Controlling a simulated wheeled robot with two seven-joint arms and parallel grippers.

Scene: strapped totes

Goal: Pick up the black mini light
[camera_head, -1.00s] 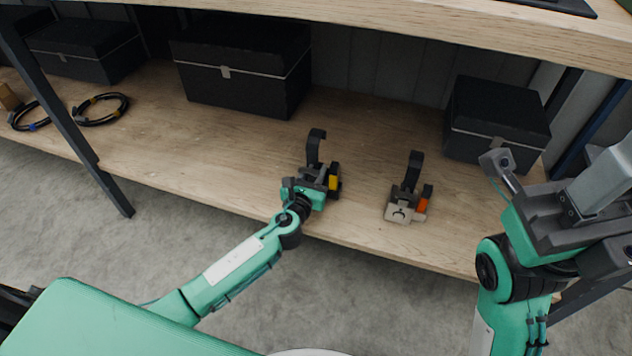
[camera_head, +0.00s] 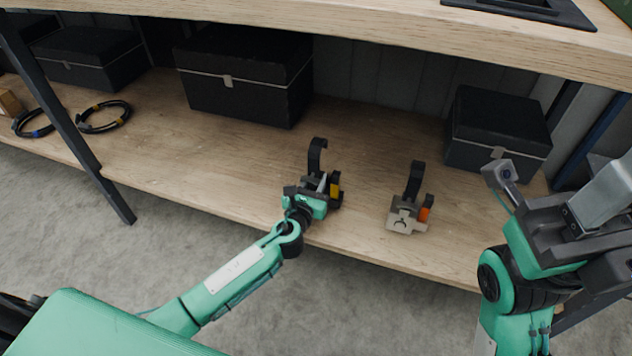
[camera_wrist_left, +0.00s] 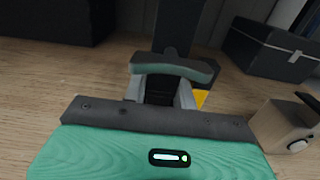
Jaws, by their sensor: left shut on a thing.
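The black mini light (camera_head: 317,150) stands upright on the wooden lower shelf, with a tall hooked black part and a yellow part on its right side. My left gripper (camera_head: 321,187) reaches it from the front and is shut on it. In the left wrist view the black mini light (camera_wrist_left: 179,28) rises between the jaws of my left gripper (camera_wrist_left: 170,92), which hide its lower part. A yellow piece shows to the right of the jaws. My right gripper (camera_head: 598,205) is high at the right edge, partly cut off; its jaws cannot be made out.
A similar light with a beige base (camera_head: 405,216) and an orange part stands to the right. Black strapped boxes (camera_head: 245,85) (camera_head: 497,130) line the back. Cable loops (camera_head: 104,116) lie at left. The upper shelf (camera_head: 400,40) overhangs; a dark post (camera_head: 75,135) stands left.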

